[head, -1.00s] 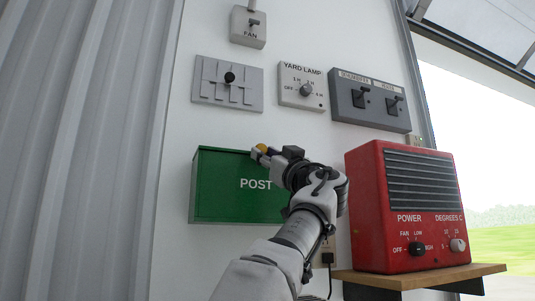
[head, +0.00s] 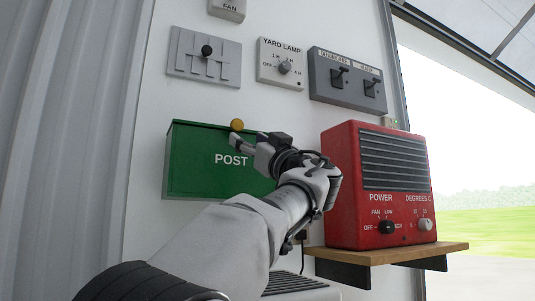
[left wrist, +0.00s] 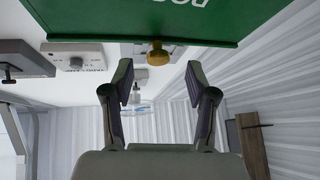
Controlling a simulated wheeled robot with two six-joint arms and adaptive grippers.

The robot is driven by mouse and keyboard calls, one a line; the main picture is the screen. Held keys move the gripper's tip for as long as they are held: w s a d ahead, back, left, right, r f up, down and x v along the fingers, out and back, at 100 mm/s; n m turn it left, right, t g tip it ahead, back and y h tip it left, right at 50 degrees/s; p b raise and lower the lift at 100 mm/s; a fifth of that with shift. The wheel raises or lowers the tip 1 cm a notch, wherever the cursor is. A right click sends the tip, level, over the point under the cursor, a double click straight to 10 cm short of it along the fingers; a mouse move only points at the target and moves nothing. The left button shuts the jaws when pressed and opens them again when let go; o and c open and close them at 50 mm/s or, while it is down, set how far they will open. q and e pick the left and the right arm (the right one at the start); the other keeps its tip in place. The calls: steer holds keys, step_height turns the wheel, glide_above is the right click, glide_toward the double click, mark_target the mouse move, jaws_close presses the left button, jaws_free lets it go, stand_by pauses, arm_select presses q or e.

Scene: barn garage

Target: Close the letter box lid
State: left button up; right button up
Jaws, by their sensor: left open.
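The green letter box (head: 207,172), marked POST, hangs on the white wall. A round yellow knob (head: 237,125) stands at its top edge. I cannot tell how far the lid stands from shut. My left gripper (head: 263,143) is in front of the box's upper right part and hides some of it. In the left wrist view the green box (left wrist: 110,18) shows upside down. There the knob (left wrist: 157,53) lies ahead of and between the two open fingertips (left wrist: 159,76), apart from both, and nothing is held. My right gripper is not in view.
A red heater (head: 343,205) stands on a wooden shelf (head: 440,248) right of the box, close to my left arm. Above are a grey lever plate (head: 222,62), the yard lamp switch (head: 284,75) and a double switch box (head: 330,88). Corrugated metal (head: 70,130) is at left.

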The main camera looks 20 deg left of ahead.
arm_select(q)
steer(key=v, duration=0.7)
steer(key=shift+d+f, duration=0.2)
steer(key=shift+s, duration=0.1)
